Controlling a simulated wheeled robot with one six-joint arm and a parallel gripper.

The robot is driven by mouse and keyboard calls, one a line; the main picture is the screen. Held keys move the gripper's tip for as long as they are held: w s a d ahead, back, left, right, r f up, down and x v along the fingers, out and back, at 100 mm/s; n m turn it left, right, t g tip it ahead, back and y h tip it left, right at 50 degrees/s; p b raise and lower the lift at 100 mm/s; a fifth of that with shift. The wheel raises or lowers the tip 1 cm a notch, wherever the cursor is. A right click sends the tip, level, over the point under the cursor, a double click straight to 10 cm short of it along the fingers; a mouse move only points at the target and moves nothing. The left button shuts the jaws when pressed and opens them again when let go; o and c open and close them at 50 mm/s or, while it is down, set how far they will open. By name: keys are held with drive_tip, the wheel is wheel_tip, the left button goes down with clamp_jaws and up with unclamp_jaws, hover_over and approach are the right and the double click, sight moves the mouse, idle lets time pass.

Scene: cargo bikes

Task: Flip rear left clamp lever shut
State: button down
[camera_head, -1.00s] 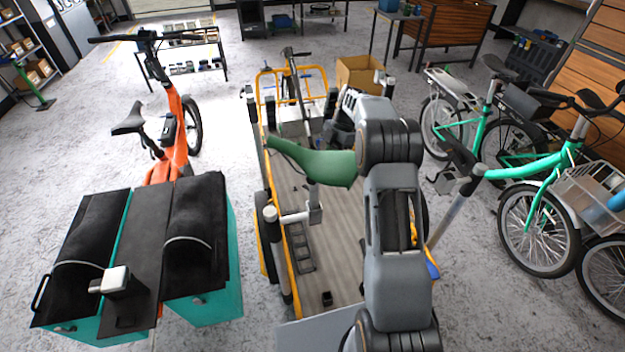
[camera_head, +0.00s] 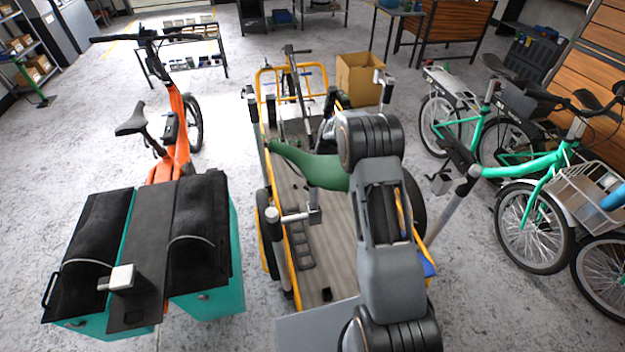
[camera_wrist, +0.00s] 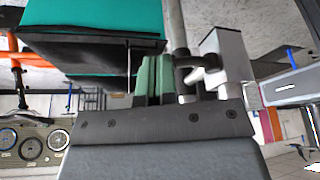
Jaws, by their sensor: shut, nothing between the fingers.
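In the head view, the near left post of the yellow cargo bike carries a silver clamp (camera_head: 296,216) with a block at its inner end. A similar clamp (camera_head: 440,182) sits on the near right post. In the wrist view, a grey post (camera_wrist: 178,28) meets a clamp with a pale, hooked lever-like part (camera_wrist: 192,76) and a silver block (camera_wrist: 232,66). My gripper (camera_wrist: 153,78) is shut and empty, its greenish fingertips just left of that part. I cannot tell whether they touch.
An orange bike with teal panniers (camera_head: 222,290) is at left. Green bikes (camera_head: 545,165) stand at right. A cardboard box (camera_head: 358,80) is behind the cargo bike. Floor between the bikes is clear.

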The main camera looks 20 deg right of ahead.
sight(304, 187)
drive_tip(key=shift+a+f+b, duration=0.1)
drive_tip(key=shift+f+b, duration=0.05)
drive_tip(key=shift+b, duration=0.25)
drive_tip(key=shift+n, duration=0.3)
drive_tip(key=shift+w+a+n+b, duration=0.1)
drive_tip(key=shift+a+n+b, duration=0.35)
drive_tip(key=shift+b, duration=0.45)
drive_tip(key=shift+a+n+g+h+b, duration=0.4)
drive_tip(key=shift+a+n+b, duration=0.55)
drive_tip(key=shift+b, duration=1.15)
drive_tip(key=shift+s+a, duration=0.2)
drive_tip(key=shift+a, duration=0.1)
drive_tip(key=shift+d, duration=0.1)
